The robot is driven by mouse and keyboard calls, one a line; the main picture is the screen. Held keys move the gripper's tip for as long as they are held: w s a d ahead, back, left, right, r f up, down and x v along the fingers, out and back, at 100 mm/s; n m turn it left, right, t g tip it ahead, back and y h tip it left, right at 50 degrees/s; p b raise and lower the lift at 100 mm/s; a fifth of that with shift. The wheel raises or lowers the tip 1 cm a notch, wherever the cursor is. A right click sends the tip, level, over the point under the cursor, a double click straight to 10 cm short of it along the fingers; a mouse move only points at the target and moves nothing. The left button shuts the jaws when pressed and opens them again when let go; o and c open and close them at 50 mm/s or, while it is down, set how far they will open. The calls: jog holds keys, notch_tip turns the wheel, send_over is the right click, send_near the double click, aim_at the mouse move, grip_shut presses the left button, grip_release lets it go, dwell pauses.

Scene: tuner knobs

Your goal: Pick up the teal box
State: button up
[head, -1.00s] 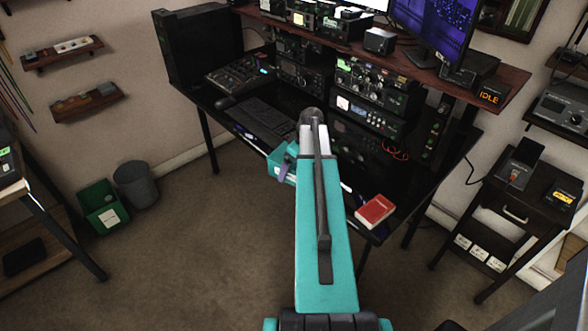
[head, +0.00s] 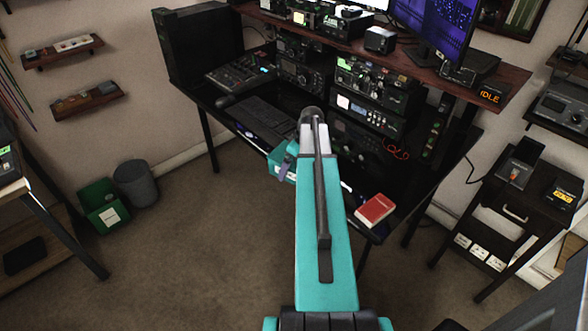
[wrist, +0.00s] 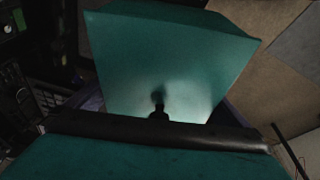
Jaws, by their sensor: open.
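The teal box (wrist: 170,55) fills the upper middle of the wrist view, close in front of my gripper. In the head view a small part of the teal box (head: 278,166) shows at the desk's front edge, left of my teal arm, which hides the rest. My gripper (wrist: 160,107) is open, with dark purplish fingers at the left and right lower sides of the box. One finger also shows beside the box in the head view. I cannot tell whether the fingers touch the box.
The black desk (head: 222,108) carries a keyboard (head: 262,118), stacked radio gear (head: 365,100) and a red book (head: 375,210) at its front right. A green bin (head: 103,207) and grey bin (head: 136,185) stand on the floor at left. A small cabinet (head: 515,215) stands at right.

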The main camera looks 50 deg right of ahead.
jog(key=shift+r, duration=0.1)
jog(key=shift+b+v, duration=0.95)
jog(key=shift+v, duration=1.55)
jog(key=shift+b+v, duration=0.55)
jog(key=shift+v, duration=3.75)
jog(key=shift+w+a, duration=0.1)
